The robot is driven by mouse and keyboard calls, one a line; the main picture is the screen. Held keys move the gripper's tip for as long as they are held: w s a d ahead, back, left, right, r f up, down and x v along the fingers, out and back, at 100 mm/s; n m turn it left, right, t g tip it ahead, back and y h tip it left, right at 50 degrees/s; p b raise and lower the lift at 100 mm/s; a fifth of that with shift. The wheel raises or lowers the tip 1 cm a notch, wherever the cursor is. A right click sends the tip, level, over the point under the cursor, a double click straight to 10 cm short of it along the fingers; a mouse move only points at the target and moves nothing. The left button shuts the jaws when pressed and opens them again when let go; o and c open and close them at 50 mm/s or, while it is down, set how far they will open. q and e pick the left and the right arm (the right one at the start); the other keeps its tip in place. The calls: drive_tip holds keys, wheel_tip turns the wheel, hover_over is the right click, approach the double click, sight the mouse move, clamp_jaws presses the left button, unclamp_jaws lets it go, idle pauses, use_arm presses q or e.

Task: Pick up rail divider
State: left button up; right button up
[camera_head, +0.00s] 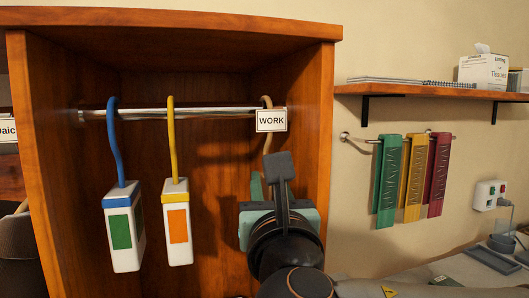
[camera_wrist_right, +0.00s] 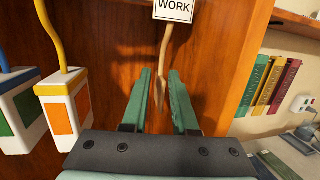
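The rail divider (camera_wrist_right: 165,48) is a tan hooked stem with a white "WORK" label (camera_wrist_right: 174,10). In the head view the divider (camera_head: 267,143) hangs on the metal rail at the right end, inside the wooden cabinet; my right arm hides its lower part. My right gripper (camera_wrist_right: 161,72) is open, its two green fingers pointing into the cabinet. In the wrist view the stem's lower end shows between the fingers, with gaps on both sides; I cannot tell whether it is within their reach or farther back. My left gripper is not in view.
Two white boxes hang left of the divider, one on a blue hook (camera_head: 115,140) and one on a yellow hook (camera_head: 172,140). The cabinet's right wall (camera_head: 318,150) stands close by the gripper. Green, yellow and red slats (camera_head: 412,180) hang on a wall rail under a shelf (camera_head: 430,91).

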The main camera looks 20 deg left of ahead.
drive_tip(key=p+x, duration=0.3)
drive_tip(key=x, duration=0.7)
drive_tip(key=shift+w+f, duration=0.2)
drive_tip(key=shift+w, duration=0.05)
drive_tip(key=shift+d, duration=0.15)
clamp_jaws()
idle(1.0)
